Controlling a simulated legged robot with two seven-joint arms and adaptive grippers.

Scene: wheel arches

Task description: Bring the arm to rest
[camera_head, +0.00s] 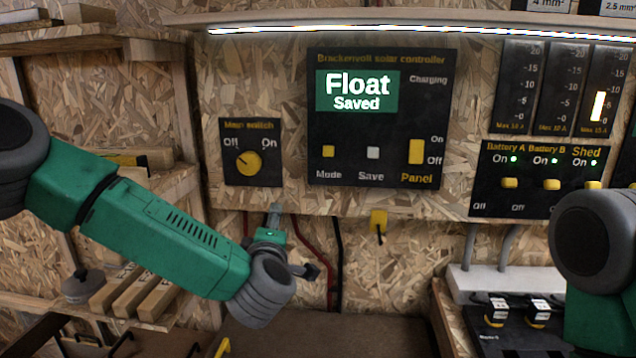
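My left arm reaches in from the left, and its gripper (275,212) is by the lower edge of the panel board, below the main switch (249,163). The gripper is small and partly hidden by its wrist, so its opening is unclear. It appears apart from the switch. The switch's yellow knob seems turned toward Off. The solar controller (382,117) shows "Float Saved" on its green screen (357,91). My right arm is at the right edge, and its gripper is out of view.
The battery switch panel (530,180) has green lights by Battery A, Battery B and Shed. Meters (565,87) hang above it. A yellow hook or tag (378,221) is below the board. Wooden blocks (135,290) lie on the left shelf. Dark cables hang behind my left wrist.

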